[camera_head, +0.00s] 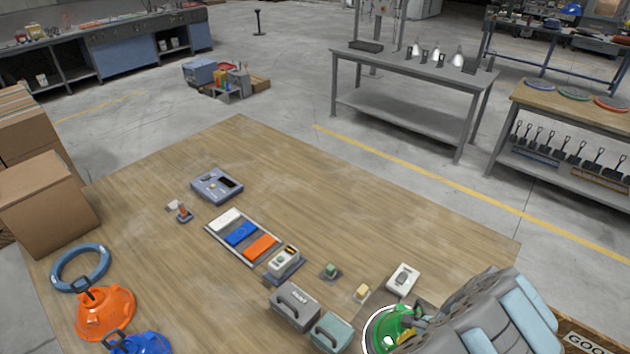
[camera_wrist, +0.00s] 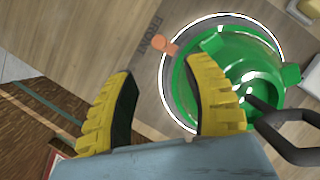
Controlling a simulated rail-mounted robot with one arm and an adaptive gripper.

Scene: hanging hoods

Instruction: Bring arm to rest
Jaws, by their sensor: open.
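My gripper (camera_wrist: 160,105) shows in the wrist view with its two yellow, black-padded fingers spread apart and nothing between them. In the head view my gripper (camera_head: 408,335) is at the lower right, partly hidden by my arm. A green hood (camera_wrist: 240,75) lies beside and beyond the right finger in the wrist view, on a round white-rimmed base. The right finger overlaps the hood in the picture; I cannot tell whether they touch. The green hood (camera_head: 388,325) also shows in the head view, partly covered by my arm. A dark hook (camera_wrist: 285,135) is at its side.
An orange hood (camera_head: 105,312), a blue hood (camera_head: 138,344) and a blue ring (camera_head: 80,268) lie at the table's left. Grey case (camera_head: 295,306), teal case (camera_head: 332,333) and white box (camera_head: 403,279) stand near the green hood. The wooden table's (camera_head: 330,190) far middle is clear.

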